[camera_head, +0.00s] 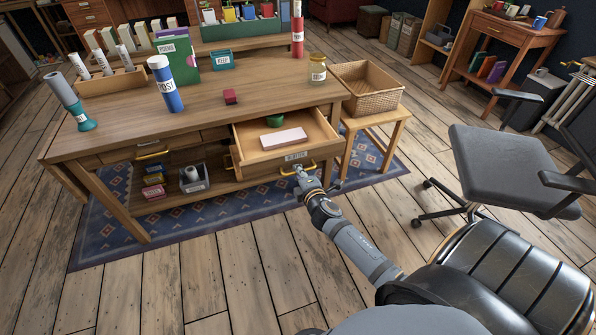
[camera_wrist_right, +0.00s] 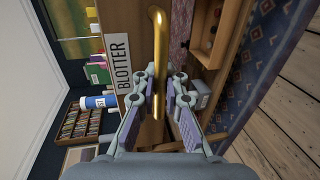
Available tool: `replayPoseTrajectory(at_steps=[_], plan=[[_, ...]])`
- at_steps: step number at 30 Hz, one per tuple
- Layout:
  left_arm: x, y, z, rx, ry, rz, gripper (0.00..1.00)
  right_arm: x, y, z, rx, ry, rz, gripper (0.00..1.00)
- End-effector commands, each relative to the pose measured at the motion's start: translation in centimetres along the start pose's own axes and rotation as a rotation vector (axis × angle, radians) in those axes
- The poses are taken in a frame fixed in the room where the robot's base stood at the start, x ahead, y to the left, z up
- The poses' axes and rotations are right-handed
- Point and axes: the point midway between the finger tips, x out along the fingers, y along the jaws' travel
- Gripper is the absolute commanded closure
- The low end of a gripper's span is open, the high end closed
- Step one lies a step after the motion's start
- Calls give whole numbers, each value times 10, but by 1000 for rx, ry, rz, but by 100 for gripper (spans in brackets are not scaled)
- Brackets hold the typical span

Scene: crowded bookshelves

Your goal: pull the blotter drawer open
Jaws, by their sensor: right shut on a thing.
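The blotter drawer (camera_head: 258,165) stands pulled out from the right side of the wooden desk (camera_head: 215,98), with its inside showing. A pale pink-white block (camera_head: 283,138) and a green round thing (camera_head: 275,120) lie in it. Its front bears a "BLOTTER" label, which is also large in the right wrist view (camera_wrist_right: 121,65). My right gripper (camera_head: 300,172) is at the drawer front, shut on the brass handle (camera_wrist_right: 158,50); the handle runs between the fingers (camera_wrist_right: 162,86) in the wrist view. My left gripper is not in view.
A wicker basket (camera_head: 367,92) on a small stool stands close right of the drawer. A grey office chair (camera_head: 505,160) is to the right. Floor in front is clear.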

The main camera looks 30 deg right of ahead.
Motion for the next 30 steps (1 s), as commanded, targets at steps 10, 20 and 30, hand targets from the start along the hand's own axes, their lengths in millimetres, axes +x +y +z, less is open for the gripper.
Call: replayPoseTrajectory(at_steps=[10,20,30], plan=[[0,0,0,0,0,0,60,0,0,0,-1,0,0,81],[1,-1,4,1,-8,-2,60,-27,-2,0,-2,0,-3,81],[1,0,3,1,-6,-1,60,-104,-1,1,-2,0,-3,81]])
